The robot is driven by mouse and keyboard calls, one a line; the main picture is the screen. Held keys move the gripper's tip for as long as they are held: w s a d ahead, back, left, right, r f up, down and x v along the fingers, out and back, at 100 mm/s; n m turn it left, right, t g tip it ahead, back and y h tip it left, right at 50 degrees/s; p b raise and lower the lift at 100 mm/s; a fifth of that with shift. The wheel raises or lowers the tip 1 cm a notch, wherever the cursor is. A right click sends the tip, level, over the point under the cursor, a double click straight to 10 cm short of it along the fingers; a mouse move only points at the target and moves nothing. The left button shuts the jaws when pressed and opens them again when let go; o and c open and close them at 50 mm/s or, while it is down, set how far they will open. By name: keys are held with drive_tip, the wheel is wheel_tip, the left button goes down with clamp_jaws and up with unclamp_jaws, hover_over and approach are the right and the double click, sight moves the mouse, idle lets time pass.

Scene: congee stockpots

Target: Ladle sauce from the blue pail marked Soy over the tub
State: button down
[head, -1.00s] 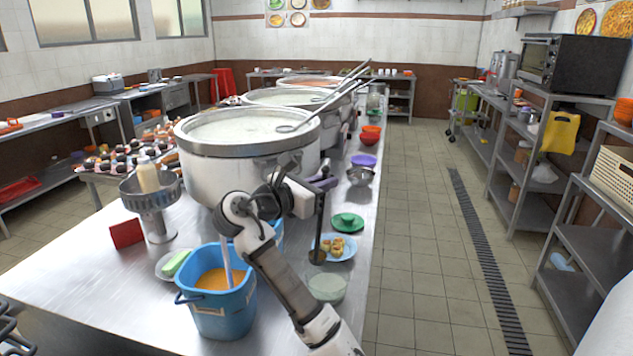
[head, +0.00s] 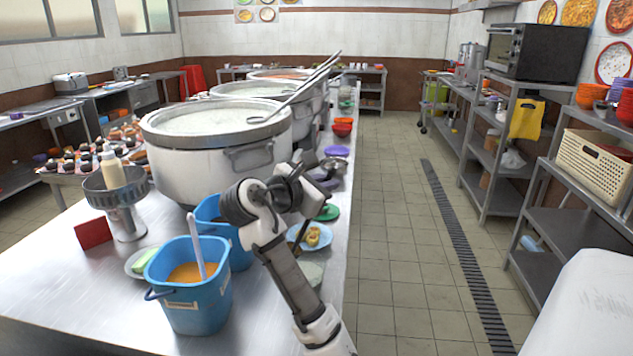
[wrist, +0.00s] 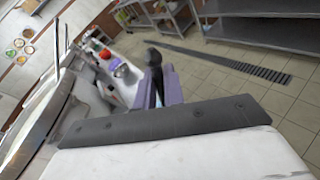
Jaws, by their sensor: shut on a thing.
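Two blue pails stand on the steel table in the head view. The front pail (head: 190,305) holds orange sauce and a pale handle leans in it. The rear pail (head: 240,258) is partly hidden by the front one and my arm. I cannot read a Soy mark on either. My gripper (wrist: 160,88) has purple fingers, shut on a dark ladle (wrist: 154,68). In the head view, my wrist hides most of the gripper and ladle, right of the rear pail. A pale tub (head: 312,272) sits behind my forearm, mostly covered.
A large stockpot (head: 190,165) stands close behind the pails, with more pots beyond. A blue plate of food (head: 318,238) and a green lid (head: 328,212) lie near the table's right edge. The aisle is clear.

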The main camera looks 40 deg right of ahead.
drive_tip(key=s+d+f+m+t+y+b, duration=0.1)
drive_tip(key=s+d+f+m+t+y, duration=0.1)
drive_tip(key=s+d+f, duration=0.3)
drive_tip(key=s+d+f+m+t+y+b, duration=0.1)
drive_tip(key=s+d+f+m+y, duration=0.3)
drive_tip(key=f, duration=0.6)
drive_tip(key=shift+s+d+f+m+t+b, duration=0.15)
drive_tip(key=shift+s+d+m+t+b, duration=0.3)
drive_tip(key=shift+s, duration=0.85)
idle(0.6)
drive_tip(key=shift+p, duration=0.3)
idle(0.9)
wheel_tip(320, 180, up, 6)
drive_tip(key=p, duration=0.5)
